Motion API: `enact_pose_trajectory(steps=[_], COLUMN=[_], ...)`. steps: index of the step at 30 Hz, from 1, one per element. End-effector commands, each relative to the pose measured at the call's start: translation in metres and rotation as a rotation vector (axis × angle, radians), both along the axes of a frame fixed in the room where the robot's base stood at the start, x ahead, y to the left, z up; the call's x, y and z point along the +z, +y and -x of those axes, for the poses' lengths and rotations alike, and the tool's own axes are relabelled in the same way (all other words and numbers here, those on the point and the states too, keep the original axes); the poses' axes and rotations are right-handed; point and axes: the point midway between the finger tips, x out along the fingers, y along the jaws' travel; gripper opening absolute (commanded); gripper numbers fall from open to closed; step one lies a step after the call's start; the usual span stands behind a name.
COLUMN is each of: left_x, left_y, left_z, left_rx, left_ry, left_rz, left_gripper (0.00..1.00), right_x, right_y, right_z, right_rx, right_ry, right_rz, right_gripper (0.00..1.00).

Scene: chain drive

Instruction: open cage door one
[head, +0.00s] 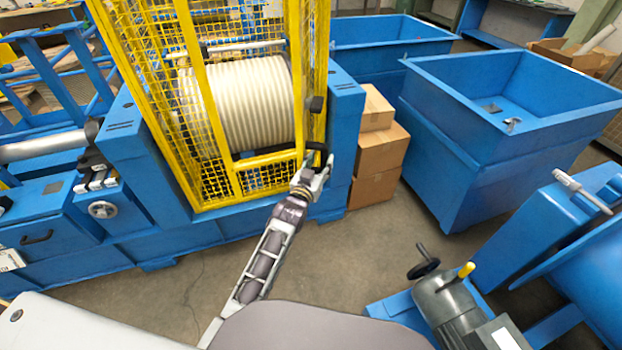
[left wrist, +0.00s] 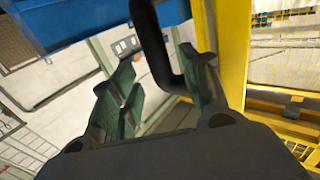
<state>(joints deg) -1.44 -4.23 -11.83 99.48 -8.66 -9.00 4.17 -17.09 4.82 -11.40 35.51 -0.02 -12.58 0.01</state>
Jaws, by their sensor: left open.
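Cage door one appears to be the yellow-framed mesh front (head: 205,110) of the cage, and it looks closed in the head view. My left gripper (head: 318,172) is at the lower right corner of this cage, by a dark handle (head: 318,150). In the left wrist view, the thick black bar of the handle (left wrist: 158,50) runs between the two fingers of my left gripper (left wrist: 160,75). The fingers are apart, and I cannot tell whether either touches the bar. The yellow frame (left wrist: 232,50) is just right of the fingers. My right gripper is out of view.
A ribbed pale drum (head: 240,100) sits inside the cage on a blue machine base. Cardboard boxes (head: 380,155) are stacked just right of the cage. A large blue bin (head: 490,150) stands further right. A motor (head: 450,300) is at the lower right. Bare floor lies in front.

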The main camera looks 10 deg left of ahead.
Motion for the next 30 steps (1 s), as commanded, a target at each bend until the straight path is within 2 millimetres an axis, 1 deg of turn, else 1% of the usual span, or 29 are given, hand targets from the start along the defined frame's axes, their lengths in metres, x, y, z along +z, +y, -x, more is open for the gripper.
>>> enact_pose_trajectory(steps=[3, 21, 30], left_x=[-0.001, -0.001, 0.000], left_y=[0.002, 0.011, 0.013], left_z=[0.011, 0.061, 0.073], left_rx=[0.000, 0.000, 0.000], left_ry=[0.001, 0.001, 0.000], left_rz=[0.000, 0.000, -0.001], left_gripper=[0.46, 0.46, 0.46], right_x=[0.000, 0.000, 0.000], right_y=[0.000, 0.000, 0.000], right_z=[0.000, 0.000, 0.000], right_rx=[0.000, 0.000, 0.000], right_ry=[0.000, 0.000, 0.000], right_rz=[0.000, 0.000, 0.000], right_gripper=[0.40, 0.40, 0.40])
